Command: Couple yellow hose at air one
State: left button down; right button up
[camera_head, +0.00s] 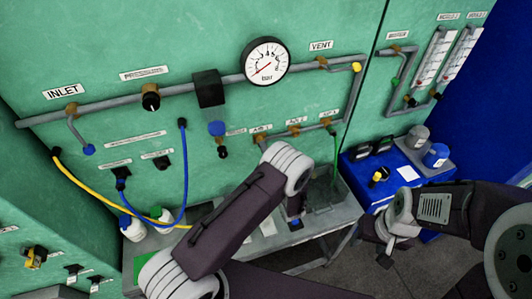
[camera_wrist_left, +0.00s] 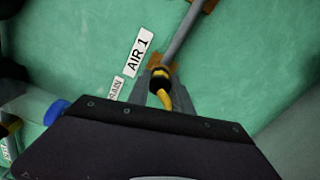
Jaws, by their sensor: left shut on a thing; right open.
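The yellow hose (camera_head: 110,195) runs from a black end at the left wall down to the right and passes behind my left arm. In the left wrist view, its black fitting with a yellow band (camera_wrist_left: 160,77) sits between the fingers of my left gripper (camera_wrist_left: 155,86), shut on it. The fitting lines up with the brass air one port (camera_wrist_left: 157,61), beside the AIR 1 label (camera_wrist_left: 139,51), and appears to meet it; I cannot tell whether it is locked. My left arm hides these fingers in the head view. My right gripper (camera_head: 386,252) is open and empty, low at the right.
A blue hose (camera_head: 185,165) hangs from the panel at the left. A pressure gauge (camera_head: 265,62) sits on the main pipe. A bench (camera_head: 330,215) stands below, with a blue cabinet (camera_head: 375,185) to its right. Grey floor shows between the arms.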

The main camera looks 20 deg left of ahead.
pick_arm(q)
jog(key=shift+r, duration=0.1)
jog(key=c, duration=1.1)
grip_release()
jog(key=shift+w, duration=0.1)
jog(key=shift+c, duration=0.2)
jog(key=shift+o, duration=0.4)
jog(key=shift+a, duration=0.15)
jog(key=b+v, duration=0.2)
jog(key=v, duration=0.7)
jog(key=shift+b, duration=0.4)
jog(key=shift+w, duration=0.1)
